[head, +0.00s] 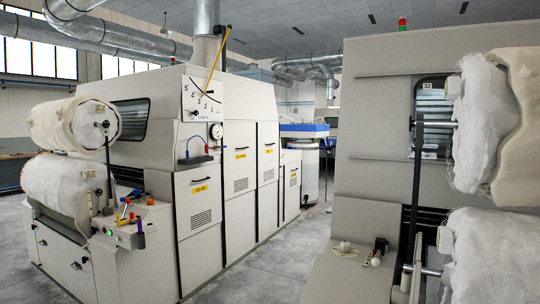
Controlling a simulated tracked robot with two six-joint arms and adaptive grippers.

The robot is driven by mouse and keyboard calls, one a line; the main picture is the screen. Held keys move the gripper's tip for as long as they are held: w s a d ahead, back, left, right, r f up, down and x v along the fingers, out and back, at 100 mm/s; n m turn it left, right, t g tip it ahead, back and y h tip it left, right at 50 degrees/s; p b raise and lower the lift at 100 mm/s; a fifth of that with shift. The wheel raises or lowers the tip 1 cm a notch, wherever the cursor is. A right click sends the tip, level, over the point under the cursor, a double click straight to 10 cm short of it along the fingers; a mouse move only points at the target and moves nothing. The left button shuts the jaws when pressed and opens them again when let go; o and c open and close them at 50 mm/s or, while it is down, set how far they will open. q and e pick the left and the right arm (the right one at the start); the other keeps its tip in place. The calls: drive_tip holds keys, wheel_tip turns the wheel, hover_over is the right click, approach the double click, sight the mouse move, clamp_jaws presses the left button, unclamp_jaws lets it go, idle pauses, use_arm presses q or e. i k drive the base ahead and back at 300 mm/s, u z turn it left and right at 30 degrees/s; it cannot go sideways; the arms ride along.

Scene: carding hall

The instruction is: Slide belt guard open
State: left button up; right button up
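A large beige carding machine (160,115) stands at left centre. The middle panel (239,150) and the far panel (268,140) also look shut. The label lettering is too small to read surely, so I cannot tell which panel is the belt guard. Neither of my grippers is in view.
A gauge (217,131) and dial plate (203,101) sit above the near panel. Hand tools (125,212) lie on the machine's front ledge. A second machine (370,130) with white fibre rolls (480,125) fills the right. Bare grey floor (270,270) lies between the machines.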

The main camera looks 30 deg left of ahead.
sight(268, 133)
drive_tip(key=z, duration=1.85)
drive_tip(key=i, duration=0.1)
drive_tip(key=u, duration=3.15)
drive_tip(key=i, duration=5)
drive_tip(key=z, duration=1.6)
drive_tip(key=i, duration=0.25)
drive_tip(key=u, duration=0.3)
